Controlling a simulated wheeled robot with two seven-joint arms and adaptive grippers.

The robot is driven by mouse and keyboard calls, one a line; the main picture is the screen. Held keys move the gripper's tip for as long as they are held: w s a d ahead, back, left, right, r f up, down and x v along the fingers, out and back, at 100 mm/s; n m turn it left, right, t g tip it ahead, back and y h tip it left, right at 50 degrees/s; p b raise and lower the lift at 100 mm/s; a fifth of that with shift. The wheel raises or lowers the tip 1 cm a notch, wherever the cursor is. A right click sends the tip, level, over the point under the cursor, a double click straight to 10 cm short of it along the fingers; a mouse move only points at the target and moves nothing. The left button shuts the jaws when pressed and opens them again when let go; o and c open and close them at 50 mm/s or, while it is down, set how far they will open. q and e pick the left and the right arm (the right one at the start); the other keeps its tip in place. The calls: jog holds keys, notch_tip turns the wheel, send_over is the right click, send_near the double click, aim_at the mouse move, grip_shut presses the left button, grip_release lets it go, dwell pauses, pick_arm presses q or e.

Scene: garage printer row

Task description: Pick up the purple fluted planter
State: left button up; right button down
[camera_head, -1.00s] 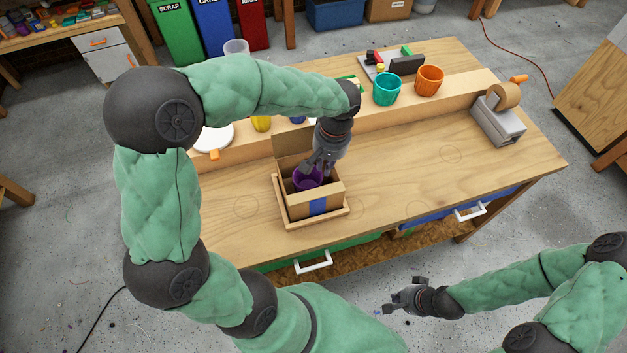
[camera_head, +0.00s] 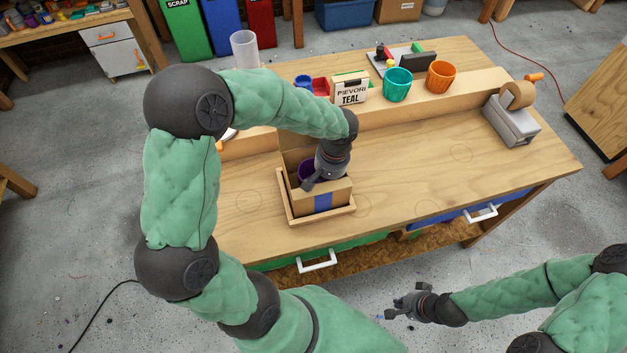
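The purple fluted planter (camera_head: 305,168) is inside an open cardboard box (camera_head: 335,200) with a blue stripe on its front, standing in a shallow wooden tray (camera_head: 350,211) on the bench. Only part of the planter shows, as my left gripper (camera_head: 312,182) and the box walls cover the rest. My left gripper reaches down into the box at the planter; its fingers are partly hidden, and I cannot tell whether they grip it. My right gripper (camera_head: 393,308) is open and empty, low in front of the bench.
A grey tape dispenser (camera_head: 511,120) stands at the right. The bench top (camera_head: 430,160) right of the tray is clear.

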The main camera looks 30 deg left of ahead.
pick_arm(q)
grip_shut()
